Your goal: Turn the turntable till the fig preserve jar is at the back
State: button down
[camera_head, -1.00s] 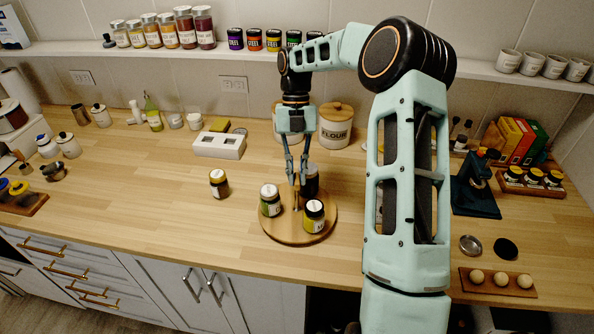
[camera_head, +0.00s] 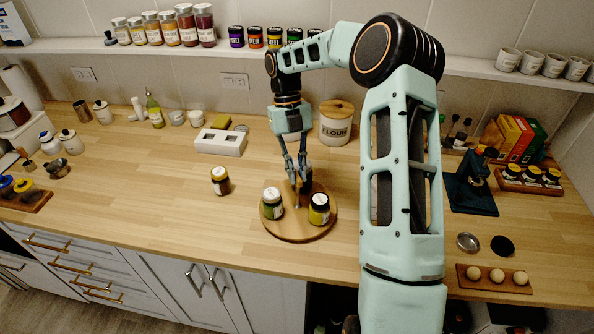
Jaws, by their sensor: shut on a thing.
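The round wooden turntable (camera_head: 300,232) sits on the counter. The jar labels are too small to read, so I cannot tell which holds fig preserve. My gripper (camera_head: 298,187) points down over the turntable, shut on its upright wooden peg (camera_head: 297,199) between the jars.
A loose jar (camera_head: 220,180) stands on the counter left of the turntable. My arm hides counter on the right. The counter in front of the loose jar is clear.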

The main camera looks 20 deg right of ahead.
jog(key=shift+w, duration=0.1)
jog(key=c, duration=2)
grip_release()
jog(key=shift+o, duration=0.2)
jog(key=v, duration=1.2)
jog(key=shift+r, duration=0.1)
